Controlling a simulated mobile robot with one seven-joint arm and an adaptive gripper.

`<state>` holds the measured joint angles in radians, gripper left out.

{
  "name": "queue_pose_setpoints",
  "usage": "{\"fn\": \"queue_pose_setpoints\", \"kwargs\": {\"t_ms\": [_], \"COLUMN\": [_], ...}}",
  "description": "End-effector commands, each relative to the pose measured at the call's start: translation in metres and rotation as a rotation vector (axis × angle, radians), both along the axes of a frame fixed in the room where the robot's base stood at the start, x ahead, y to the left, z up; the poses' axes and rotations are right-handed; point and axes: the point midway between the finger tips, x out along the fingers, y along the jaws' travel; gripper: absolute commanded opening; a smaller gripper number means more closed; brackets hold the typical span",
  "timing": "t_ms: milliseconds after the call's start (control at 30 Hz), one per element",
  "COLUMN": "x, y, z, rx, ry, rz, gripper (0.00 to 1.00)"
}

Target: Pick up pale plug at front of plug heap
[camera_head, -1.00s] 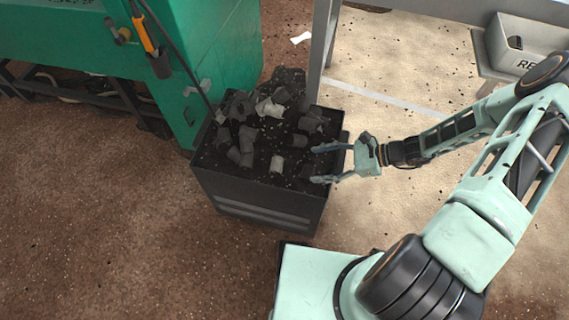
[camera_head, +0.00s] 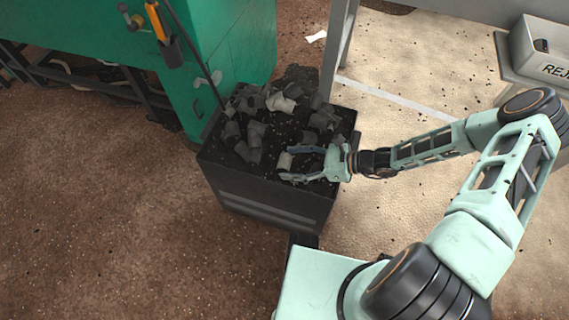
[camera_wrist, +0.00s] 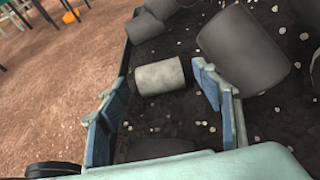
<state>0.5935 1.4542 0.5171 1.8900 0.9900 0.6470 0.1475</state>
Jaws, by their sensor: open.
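The pale plug (camera_head: 285,161) is a short light-grey cylinder lying on dark debris in the front part of the black bin (camera_head: 262,190). In the wrist view the pale plug (camera_wrist: 160,76) lies on its side just beyond the fingertips, near the middle of the gap. My gripper (camera_head: 294,164) is open and reaches in from the right, low over the bin, with its fingertips on either side of the plug's near end. In the wrist view my gripper (camera_wrist: 152,92) has both blue-padded fingers apart, with nothing held. I cannot tell whether a finger touches the plug.
Several darker plugs (camera_head: 257,130) are heaped behind and left of the pale one. A large dark plug (camera_wrist: 241,46) lies close by the right finger. The bin's wall runs close by the left finger. A green machine (camera_head: 235,50) and a grey post (camera_head: 338,45) stand behind.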

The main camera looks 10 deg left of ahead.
Motion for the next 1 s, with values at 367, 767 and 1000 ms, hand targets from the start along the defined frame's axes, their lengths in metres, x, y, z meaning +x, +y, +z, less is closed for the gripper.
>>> {"fn": "queue_pose_setpoints", "kwargs": {"t_ms": [367, 767, 1000], "x": [0.0001, 0.0001, 0.0002], "y": [0.0168, 0.0166, 0.0165], "z": [-0.0066, -0.0065, -0.0028], "rx": [0.000, 0.000, 0.000], "ry": [0.000, -0.001, -0.001], "rz": [0.000, 0.000, 0.000], "gripper": [0.57, 0.21, 0.21]}}
